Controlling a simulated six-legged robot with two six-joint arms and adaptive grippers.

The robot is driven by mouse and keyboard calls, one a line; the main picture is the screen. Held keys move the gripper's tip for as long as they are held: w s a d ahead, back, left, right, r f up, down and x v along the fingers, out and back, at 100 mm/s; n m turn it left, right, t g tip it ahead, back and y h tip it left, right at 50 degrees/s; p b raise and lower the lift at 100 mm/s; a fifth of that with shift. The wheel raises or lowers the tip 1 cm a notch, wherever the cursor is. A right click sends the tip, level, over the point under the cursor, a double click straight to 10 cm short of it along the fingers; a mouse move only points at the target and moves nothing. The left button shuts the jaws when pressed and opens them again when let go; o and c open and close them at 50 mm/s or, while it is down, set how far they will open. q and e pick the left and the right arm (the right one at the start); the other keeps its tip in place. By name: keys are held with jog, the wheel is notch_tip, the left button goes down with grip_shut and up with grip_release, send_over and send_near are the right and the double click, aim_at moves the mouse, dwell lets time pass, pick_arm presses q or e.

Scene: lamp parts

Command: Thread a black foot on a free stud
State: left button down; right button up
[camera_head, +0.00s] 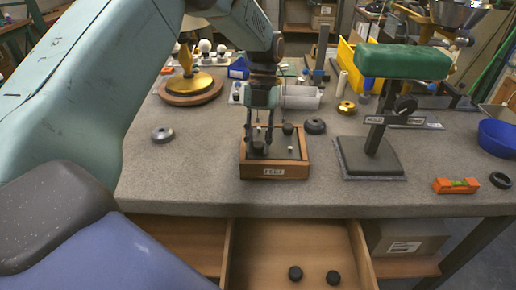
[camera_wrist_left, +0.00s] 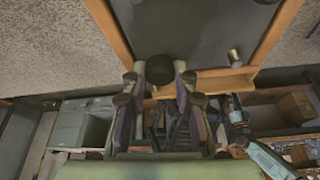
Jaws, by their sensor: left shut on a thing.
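A wooden-framed box (camera_head: 275,171) with a grey top and a front label stands near the table's front edge. A pale stud (camera_head: 290,147) stands up from its top, and a black foot (camera_head: 288,128) shows near its back edge. My left gripper (camera_head: 258,148) points down over the left part of the box. In the left wrist view its fingers are shut on a round black foot (camera_wrist_left: 160,69), over or at the box's dark face (camera_wrist_left: 200,30). Whether this foot touches a stud is hidden. A stud (camera_wrist_left: 234,56) shows to its right. My right gripper is not in view.
Two black feet (camera_head: 295,272) (camera_head: 333,277) lie in the open drawer (camera_head: 260,250) below the table. A green-topped stand (camera_head: 372,165) is right of the box.

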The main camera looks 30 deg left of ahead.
pick_arm(q)
jog(key=shift+s+f+m+p, duration=0.15)
jog(key=shift+f+m+p, duration=0.2)
jog(key=shift+m, duration=0.35)
jog(key=shift+r, duration=0.1)
jog(key=c, duration=1.3)
grip_release()
jog(key=shift+o, duration=0.7)
jog(key=shift+r, duration=0.1)
